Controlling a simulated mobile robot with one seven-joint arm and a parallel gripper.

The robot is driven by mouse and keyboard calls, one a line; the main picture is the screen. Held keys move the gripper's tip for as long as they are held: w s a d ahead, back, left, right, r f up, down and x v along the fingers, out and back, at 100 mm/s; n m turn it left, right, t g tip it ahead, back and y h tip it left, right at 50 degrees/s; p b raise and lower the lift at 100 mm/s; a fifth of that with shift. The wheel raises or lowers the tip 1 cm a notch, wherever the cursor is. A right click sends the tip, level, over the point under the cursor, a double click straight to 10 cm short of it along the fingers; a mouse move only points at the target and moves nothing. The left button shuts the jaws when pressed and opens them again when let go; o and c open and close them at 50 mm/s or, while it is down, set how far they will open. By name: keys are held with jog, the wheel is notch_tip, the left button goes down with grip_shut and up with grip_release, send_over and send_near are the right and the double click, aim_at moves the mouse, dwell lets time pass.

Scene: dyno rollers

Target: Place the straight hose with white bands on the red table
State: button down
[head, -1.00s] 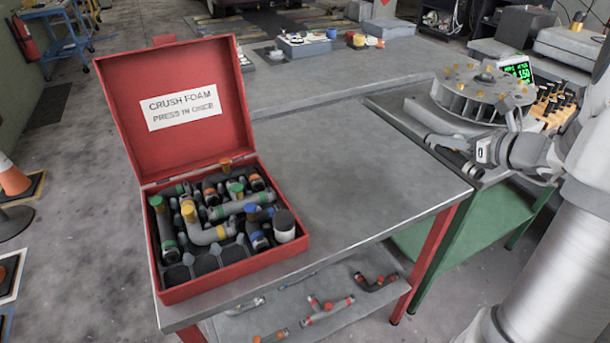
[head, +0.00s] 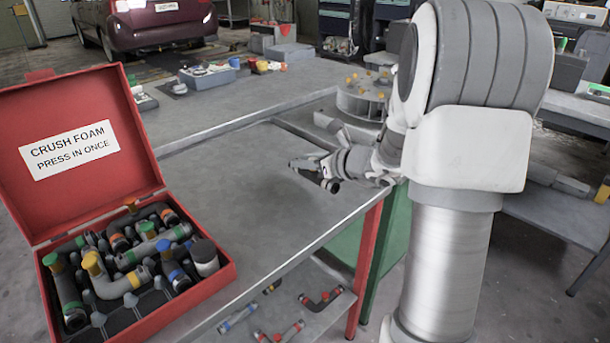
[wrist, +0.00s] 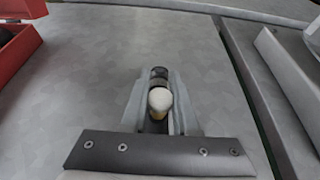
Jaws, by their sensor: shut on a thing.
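My gripper (head: 318,172) is shut on a dark straight hose (head: 327,184). It holds the hose over the right part of the red table (head: 235,190), which has a bare grey metal top and red legs. In the wrist view the hose (wrist: 159,74) lies between the two fingers, with a pale rounded end nearer the camera and a dark end beyond. Its white bands cannot be made out clearly. The grey tabletop (wrist: 90,70) is beneath it; the gap between hose and top cannot be judged.
An open red case (head: 215,285) with several hose fittings stands on the table's left. Several fittings lie on the lower shelf (head: 285,310). The tabletop's middle is clear.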

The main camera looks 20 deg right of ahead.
aim_at(305, 172)
jog(key=shift+f+b, duration=0.4)
jog(key=shift+f, duration=1)
jog(key=shift+f, duration=0.2)
jog(key=c, duration=0.7)
grip_release()
jog(key=shift+r, duration=0.2)
jog(key=shift+s+d+r, duration=0.2)
jog(key=shift+s, duration=0.1)
jog(key=p+v, duration=0.3)
jog(key=v, duration=0.8)
jog(key=shift+s, duration=0.1)
